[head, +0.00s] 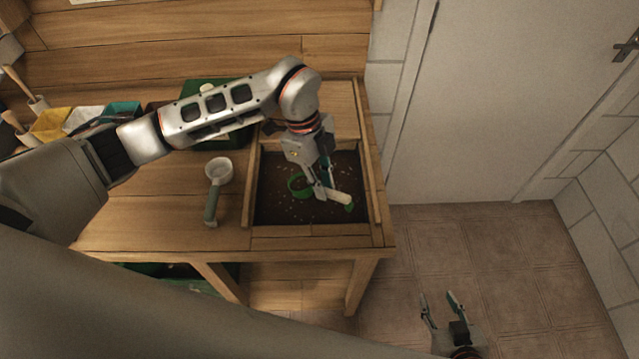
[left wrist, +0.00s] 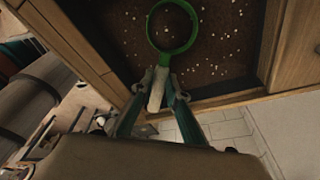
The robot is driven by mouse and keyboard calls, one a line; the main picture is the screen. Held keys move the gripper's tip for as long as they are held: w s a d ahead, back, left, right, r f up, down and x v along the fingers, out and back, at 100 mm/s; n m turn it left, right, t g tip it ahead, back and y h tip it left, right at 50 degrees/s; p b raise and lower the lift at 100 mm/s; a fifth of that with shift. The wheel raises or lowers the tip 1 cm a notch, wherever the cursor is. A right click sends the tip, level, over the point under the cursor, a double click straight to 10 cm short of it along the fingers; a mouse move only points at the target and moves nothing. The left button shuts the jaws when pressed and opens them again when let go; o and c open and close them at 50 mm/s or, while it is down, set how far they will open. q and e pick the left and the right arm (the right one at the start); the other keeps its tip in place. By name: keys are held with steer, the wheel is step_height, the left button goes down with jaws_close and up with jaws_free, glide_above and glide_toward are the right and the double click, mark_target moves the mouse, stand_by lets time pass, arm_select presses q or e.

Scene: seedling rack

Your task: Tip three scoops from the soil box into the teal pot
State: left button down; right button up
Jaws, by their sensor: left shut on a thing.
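The soil box (head: 250,200) is a wooden-sided bin of dark soil with white specks, set into the bench. My left gripper (head: 331,190) is over it, shut on the pale handle of a green scoop (head: 299,185). In the left wrist view the handle lies between the fingertips (left wrist: 158,82), and the round green cup (left wrist: 172,50) is over the soil. I cannot tell whether the cup holds soil or touches it. The teal pot (head: 124,107) stands at the left of the bench, partly behind my arm. My right gripper (head: 443,302) is open and empty above the floor.
A white scoop (head: 217,172) with a grey-green handle lies on the bench left of the box. Yellow (head: 50,124) and white (head: 84,117) pots stand beside the teal one. A dark green tray (head: 232,134) is behind my left arm. The bench front is mostly clear.

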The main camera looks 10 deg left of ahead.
arm_select(q)
steer(key=shift+d+r+y, duration=0.3)
steer(key=shift+d+r, duration=0.1)
steer(key=shift+r, duration=0.4)
steer(key=shift+t+y, duration=0.4)
steer(key=shift+y, duration=0.3)
steer(key=shift+s+d+r, duration=0.1)
steer(key=shift+d+r, duration=0.15)
steer(key=shift+r, duration=0.35)
steer(key=shift+s+d+r, duration=0.15)
steer(key=shift+d+r, duration=0.1)
steer(key=shift+r, duration=0.4)
steer(key=shift+s+d+r, duration=0.1)
steer(key=shift+d+r, duration=0.15)
steer(key=shift+r, duration=0.35)
steer(key=shift+s+d+r+y, duration=0.1)
steer(key=shift+d+r+y, duration=0.15)
steer(key=shift+r, duration=0.35)
steer(key=shift+s+d+r+y, duration=0.15)
steer(key=shift+d+r, duration=0.1)
steer(key=shift+r, duration=0.3)
steer(key=shift+d+r, duration=0.15)
steer(key=shift+r, duration=0.3)
